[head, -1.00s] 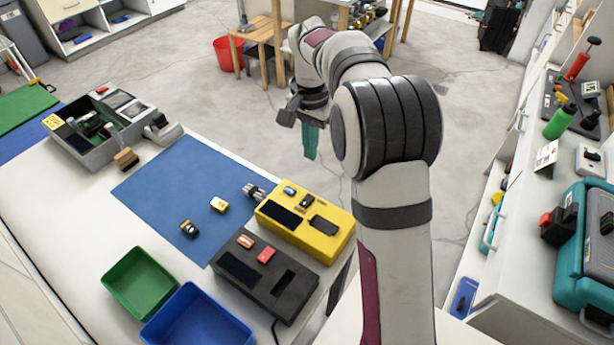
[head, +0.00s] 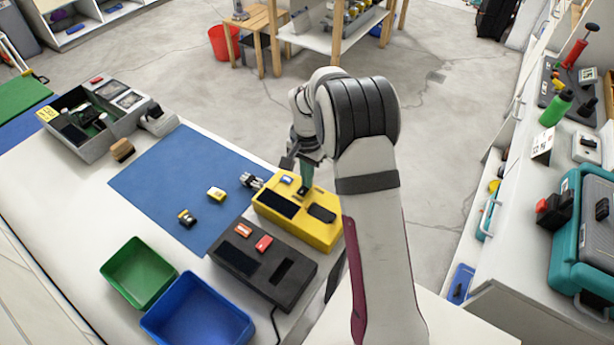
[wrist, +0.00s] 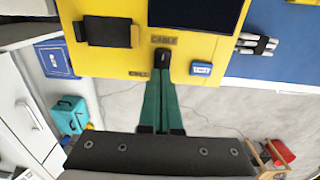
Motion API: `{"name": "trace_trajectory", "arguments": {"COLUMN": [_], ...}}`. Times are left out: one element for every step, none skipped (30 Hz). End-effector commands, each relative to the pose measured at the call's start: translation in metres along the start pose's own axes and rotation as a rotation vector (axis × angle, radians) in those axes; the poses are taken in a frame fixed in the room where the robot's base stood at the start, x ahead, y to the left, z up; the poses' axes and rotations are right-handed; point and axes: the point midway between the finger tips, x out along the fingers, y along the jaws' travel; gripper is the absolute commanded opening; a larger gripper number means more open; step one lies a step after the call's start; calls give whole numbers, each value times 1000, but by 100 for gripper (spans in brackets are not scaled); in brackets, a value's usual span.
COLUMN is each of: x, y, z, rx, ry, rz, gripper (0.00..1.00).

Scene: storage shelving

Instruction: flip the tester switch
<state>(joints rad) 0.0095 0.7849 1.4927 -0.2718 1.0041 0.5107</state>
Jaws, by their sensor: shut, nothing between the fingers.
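A yellow box (head: 312,232) with a dark screen (head: 276,204) stands at the right end of the bench. It fills the upper part of the wrist view (wrist: 145,66). A small black switch (wrist: 161,54) sits on its top between the labels "CABLE" and "CELL". My gripper (head: 304,187) is shut and empty, its green fingers pointing at the switch. In the wrist view the fingertips (wrist: 162,78) are right at the near end of the switch; I cannot tell whether they touch it. In the head view the fingers partly hide the switch.
A blue-and-white piece (wrist: 201,68) and a black pad (wrist: 107,31) flank the switch. A dark box (head: 290,292) with red and orange pieces stands in front of the yellow one. A blue mat (head: 165,185) lies left. Floor is open behind the bench.

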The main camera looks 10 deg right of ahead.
Motion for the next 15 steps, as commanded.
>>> {"name": "trace_trajectory", "arguments": {"x": [1, 2, 2, 2, 2, 1, 1, 1, 1, 2, 3, 5, 5, 5, 5], "y": [0, 0, 0, 0, 0, 0, 0, 0, 0, 0, 0, 0, 0, 0, 0], "z": [0, 0, 0, 0, 0, 0, 0, 0, 0, 0, -1, -2, -1, -1, -1], "rx": [0, 0, 0, 0, 0, 0, 0, 0, 0, 0, 0, 0, 0, 0, -1], "ry": [0, 0, 0, 0, 0, 0, 0, 0, 0, 0, 0, 0, 1, 1, 0], "rz": [0, 0, 0, 0, 0, 0, 0, 0, 0, 0, 0, 0, 0, 0, 0], "gripper": [0, 0, 0, 0, 0, 0, 0, 0, 0, 0, 0, 0, 0, 0, 0]}}
